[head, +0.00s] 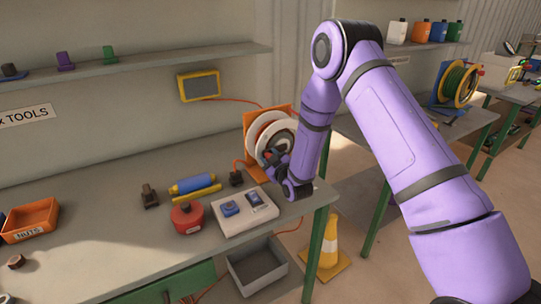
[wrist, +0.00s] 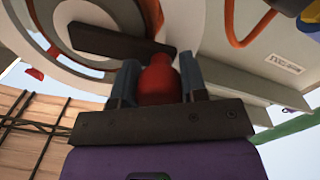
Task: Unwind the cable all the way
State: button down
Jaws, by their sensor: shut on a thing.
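The cable reel, a white-rimmed drum (head: 256,131) in an orange frame (head: 281,109), stands near the right end of the workbench. My gripper (head: 272,158) is at the front of the drum. In the wrist view my gripper (wrist: 159,72) is shut on a red knob (wrist: 160,88), one finger on each side. A dark crank bar (wrist: 112,42) lies just beyond the knob, across the drum's face. Orange cable (head: 238,163) runs from the reel down toward a black socket block (head: 236,178). My gripper and wrist hide part of the drum; how much cable is left on it I cannot tell.
A yellow-framed screen (head: 199,86) hangs behind.

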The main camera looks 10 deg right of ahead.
notch_tip(320, 180, down, 2)
jog(key=n, duration=0.3)
jog(key=shift+d, duration=0.1)
jog(key=f+n, duration=0.1)
jog(key=d+f+n, duration=0.1)
jog(key=n, duration=0.1)
jog(key=shift+w+f+n, duration=0.1)
jog(key=shift+w+n, duration=0.1)
jog(key=shift+n, duration=0.1)
jog(key=shift+w+d+f+n, duration=0.1)
jog(key=shift+d+f+n, duration=0.3)
jog(key=shift+n, duration=0.5)
jog(key=shift+w+d+f+n, duration=0.15)
jog(key=shift+d+f+n, duration=0.25)
jog(key=shift+n, duration=0.5)
jog(key=shift+w+d+f+n, duration=0.1)
jog(key=shift+d+f+n, duration=0.3)
jog(key=shift+n, duration=0.5)
jog(key=shift+d+r, duration=0.1)
jog(key=c, duration=0.7)
grip_release()
jog(key=shift+o, duration=0.2)
jog(key=v, duration=1)
jog(key=shift+s+d, duration=0.2)
jog(key=shift+s, duration=0.1)
